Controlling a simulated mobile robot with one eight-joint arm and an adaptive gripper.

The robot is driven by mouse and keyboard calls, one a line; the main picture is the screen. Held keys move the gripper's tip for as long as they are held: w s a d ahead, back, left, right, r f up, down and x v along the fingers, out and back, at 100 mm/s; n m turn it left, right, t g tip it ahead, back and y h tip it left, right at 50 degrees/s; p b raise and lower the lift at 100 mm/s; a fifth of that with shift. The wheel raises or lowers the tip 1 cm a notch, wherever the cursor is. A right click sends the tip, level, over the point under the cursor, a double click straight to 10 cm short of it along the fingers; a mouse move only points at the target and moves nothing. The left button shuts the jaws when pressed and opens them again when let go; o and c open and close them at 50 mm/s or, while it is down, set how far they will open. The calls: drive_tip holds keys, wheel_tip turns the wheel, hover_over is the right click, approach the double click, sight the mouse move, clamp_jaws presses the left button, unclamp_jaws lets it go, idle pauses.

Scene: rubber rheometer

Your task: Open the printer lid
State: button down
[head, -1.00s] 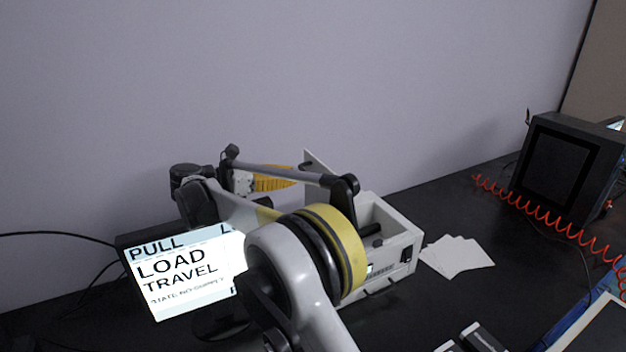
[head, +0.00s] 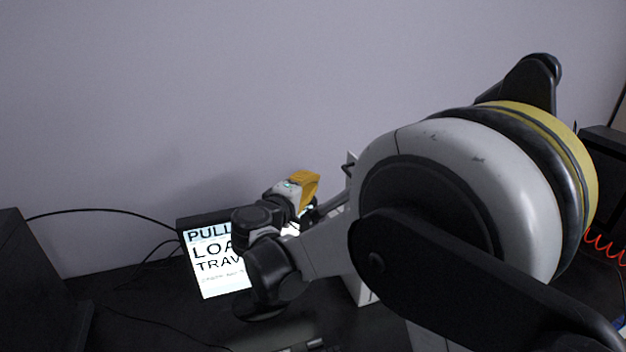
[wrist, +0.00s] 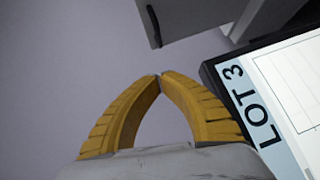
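The printer is a pale box (head: 363,288), mostly hidden behind my arm in the head view. A thin pale upright edge (head: 350,163) shows above it and looks like the raised lid. My gripper (head: 306,186), with yellow fingers, is left of that edge, above the screen and apart from the printer. In the wrist view, the fingertips (wrist: 160,76) meet with nothing between them. A grey panel with a dark edge (wrist: 185,18) lies beyond the tips; I cannot tell for sure whether it is the lid.
Cables (head: 110,211) run along the wall. A dark box (head: 30,280) is at far left. My arm hides much of the right side.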

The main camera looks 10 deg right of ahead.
drive_tip(key=w+d+f+b, duration=0.1)
drive_tip(key=w+d, duration=0.6)
drive_tip(key=d, duration=0.1)
drive_tip(key=shift+d+f, duration=0.15)
drive_tip(key=shift+f, duration=0.25)
drive_tip(key=shift+w, duration=0.1)
drive_tip(key=shift+m+g, duration=0.3)
drive_tip(key=shift+g, duration=0.1)
drive_tip(key=d, duration=0.3)
drive_tip(key=w+d+r, duration=0.1)
drive_tip(key=d, duration=0.1)
drive_tip(key=shift+p, duration=0.3)
